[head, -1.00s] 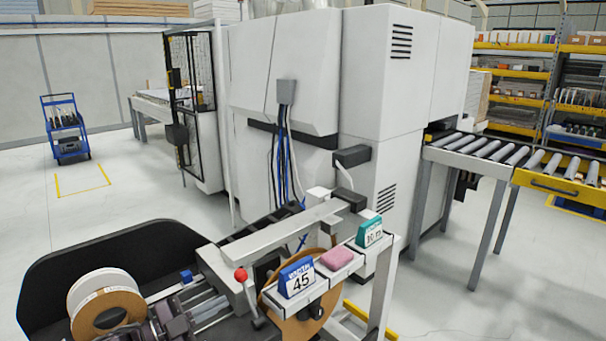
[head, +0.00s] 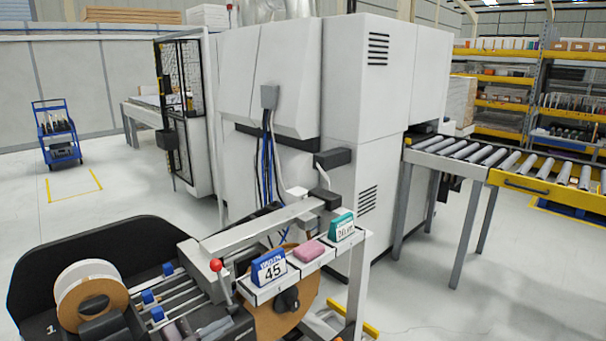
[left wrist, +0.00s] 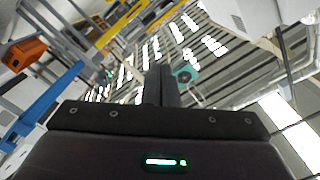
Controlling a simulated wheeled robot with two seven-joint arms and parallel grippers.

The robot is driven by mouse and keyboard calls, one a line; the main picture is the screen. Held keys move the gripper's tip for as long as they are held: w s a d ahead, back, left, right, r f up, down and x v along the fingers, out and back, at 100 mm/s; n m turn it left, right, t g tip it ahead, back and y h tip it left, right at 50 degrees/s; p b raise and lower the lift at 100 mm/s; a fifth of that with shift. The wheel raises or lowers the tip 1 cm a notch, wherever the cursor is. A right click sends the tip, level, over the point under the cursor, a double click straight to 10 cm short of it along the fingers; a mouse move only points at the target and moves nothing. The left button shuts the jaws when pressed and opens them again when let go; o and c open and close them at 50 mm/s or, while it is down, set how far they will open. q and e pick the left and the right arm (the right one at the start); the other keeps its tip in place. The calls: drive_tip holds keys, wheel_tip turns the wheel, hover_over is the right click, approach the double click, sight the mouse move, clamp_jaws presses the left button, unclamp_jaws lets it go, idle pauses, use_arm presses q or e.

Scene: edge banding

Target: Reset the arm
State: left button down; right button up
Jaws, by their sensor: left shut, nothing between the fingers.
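My left gripper shows in the left wrist view (left wrist: 160,86), its two dark fingers together with nothing between them. It points into open air, with the roof behind it. In the head view only a small dark part of my left arm shows at the bottom edge, in front of the feed rails, and the fingers cannot be made out there. My right gripper is not in view.
The large white edge banding machine (head: 287,66) fills the middle. Before it stand a tape roll (head: 90,298), a red-knobbed lever (head: 216,266), a blue "45" card (head: 269,268), a pink block (head: 309,250) and a teal-topped card (head: 342,228). A roller conveyor (head: 480,165) is right.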

use_arm(q)
drive_tip(key=s+d+f+n+y, duration=0.1)
drive_tip(key=s+f+n+y, duration=0.6)
drive_tip(key=n+y, duration=0.15)
drive_tip(key=s+a+f+n+g+y, duration=0.15)
drive_tip(key=s+n+g, duration=0.3)
drive_tip(key=s, duration=0.55)
drive_tip(key=s+a+f+n+g+y, duration=0.1)
drive_tip(key=s+a+n+g+y, duration=0.15)
drive_tip(key=s+g, duration=0.45)
drive_tip(key=s+d+f+t, duration=0.1)
drive_tip(key=s+f, duration=0.2)
drive_tip(key=f, duration=2.5)
drive_tip(key=s+a+f, duration=0.1)
drive_tip(key=s+f, duration=0.9)
drive_tip(key=s+a+f+g, duration=0.1)
drive_tip(key=s+a+f, duration=0.1)
drive_tip(key=s+f, duration=0.8)
drive_tip(key=shift+s+a+f, duration=0.2)
drive_tip(key=shift+a, duration=0.1)
